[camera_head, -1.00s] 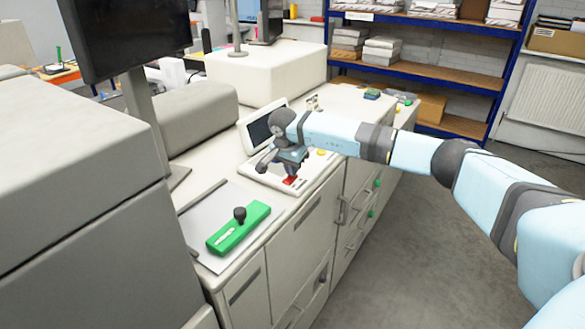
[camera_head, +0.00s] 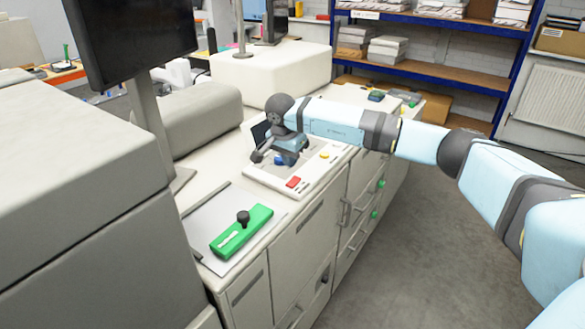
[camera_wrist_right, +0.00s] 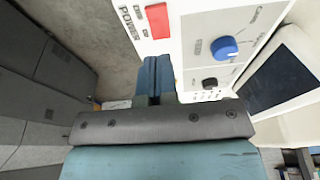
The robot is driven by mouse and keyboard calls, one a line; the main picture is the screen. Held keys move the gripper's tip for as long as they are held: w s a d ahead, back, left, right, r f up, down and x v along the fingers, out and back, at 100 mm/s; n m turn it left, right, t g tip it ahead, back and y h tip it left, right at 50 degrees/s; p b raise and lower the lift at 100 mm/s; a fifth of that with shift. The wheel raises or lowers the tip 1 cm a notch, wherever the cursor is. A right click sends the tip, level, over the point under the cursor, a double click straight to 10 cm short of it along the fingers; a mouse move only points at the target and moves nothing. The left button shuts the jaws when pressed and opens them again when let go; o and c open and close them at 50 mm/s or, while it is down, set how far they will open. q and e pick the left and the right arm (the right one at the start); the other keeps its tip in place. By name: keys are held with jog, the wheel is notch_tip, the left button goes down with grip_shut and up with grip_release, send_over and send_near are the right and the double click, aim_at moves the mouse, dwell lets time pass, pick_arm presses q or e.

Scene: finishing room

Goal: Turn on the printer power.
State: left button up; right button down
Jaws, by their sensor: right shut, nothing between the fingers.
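A white control panel (camera_head: 262,176) lies on the counter. Its red power button (camera_head: 293,182) is in plain view near the front edge. The wrist view shows the red button (camera_wrist_right: 158,20) beside the printed word POWER, just beyond my fingertips. My right gripper (camera_head: 286,158) is above the panel, behind and left of the button in the head view. Its blue fingers (camera_wrist_right: 153,70) are shut together and empty, and appear apart from the button. A blue knob (camera_wrist_right: 224,48) and a black knob (camera_wrist_right: 210,83) are to their right. My left gripper is not in view.
A dark screen (camera_head: 262,133) stands behind the panel, partly hidden by my arm. A yellow button (camera_head: 324,155) is on the panel's right. A green block with a black knob (camera_head: 241,232) lies on a grey plate. A grey machine (camera_head: 80,200) fills the left. Floor is clear at right.

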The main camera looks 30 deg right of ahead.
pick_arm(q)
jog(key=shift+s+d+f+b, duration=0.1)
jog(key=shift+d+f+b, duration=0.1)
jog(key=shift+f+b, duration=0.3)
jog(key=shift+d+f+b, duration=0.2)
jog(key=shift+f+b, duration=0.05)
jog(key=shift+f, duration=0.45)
pick_arm(e)
jog(key=v, duration=0.7)
jog(key=shift+s+a+r, duration=0.25)
jog(key=shift+a, duration=0.2)
